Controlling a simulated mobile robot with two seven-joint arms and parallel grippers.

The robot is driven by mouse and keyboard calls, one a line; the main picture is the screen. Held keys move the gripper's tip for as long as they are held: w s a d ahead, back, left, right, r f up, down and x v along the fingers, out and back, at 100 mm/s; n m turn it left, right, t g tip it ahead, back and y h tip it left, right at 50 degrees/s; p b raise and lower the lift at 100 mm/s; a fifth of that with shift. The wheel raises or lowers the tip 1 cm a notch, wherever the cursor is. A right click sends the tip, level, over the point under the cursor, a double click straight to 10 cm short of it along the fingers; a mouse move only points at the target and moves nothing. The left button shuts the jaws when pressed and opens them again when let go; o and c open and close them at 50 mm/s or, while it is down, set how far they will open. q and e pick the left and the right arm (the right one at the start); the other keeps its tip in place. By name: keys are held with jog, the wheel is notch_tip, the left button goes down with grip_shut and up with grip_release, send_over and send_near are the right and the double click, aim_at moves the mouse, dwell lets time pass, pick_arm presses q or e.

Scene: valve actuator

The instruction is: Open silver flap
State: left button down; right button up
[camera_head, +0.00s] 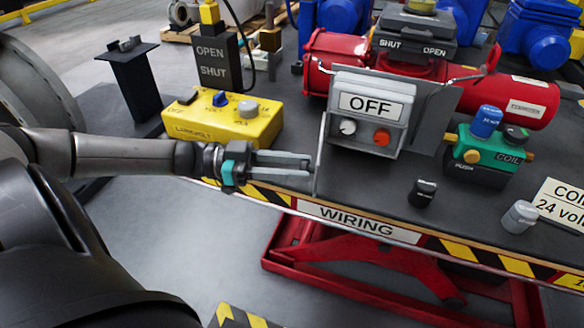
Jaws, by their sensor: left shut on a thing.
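The silver flap (321,140) shows nearly edge-on as a thin upright plate at the left side of the grey OFF box (342,86). It stands out from the box, and the box's front, with a white knob (347,127) and an orange knob (382,137), is uncovered. My left gripper (312,164) reaches in from the left. Its fingertips are shut on the flap near its outer, lower edge. The exact contact is too small to see clearly. My right gripper is not in view.
A yellow box (222,122) with knobs stands left of the flap, behind my left gripper. A red actuator (520,100) is behind the OFF box. A green coil unit (487,150), a black knob (423,192) and a grey knob (520,216) are on the right. The dark tabletop has striped edging.

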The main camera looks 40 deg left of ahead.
pick_arm(q)
jog(key=shift+f, duration=0.15)
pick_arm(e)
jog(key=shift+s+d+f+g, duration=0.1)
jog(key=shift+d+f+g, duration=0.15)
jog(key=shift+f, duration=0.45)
pick_arm(q)
jog(key=c, duration=0.9)
grip_release()
jog(key=o, duration=0.4)
jog(key=shift+f, duration=0.15)
jog(key=p+v, duration=0.3)
jog(key=v, duration=1.2)
jog(key=shift+s+a, duration=0.2)
jog(key=shift+a, duration=0.1)
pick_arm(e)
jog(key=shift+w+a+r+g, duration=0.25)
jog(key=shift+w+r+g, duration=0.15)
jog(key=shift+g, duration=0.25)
pick_arm(q)
jog(key=shift+c, duration=0.3)
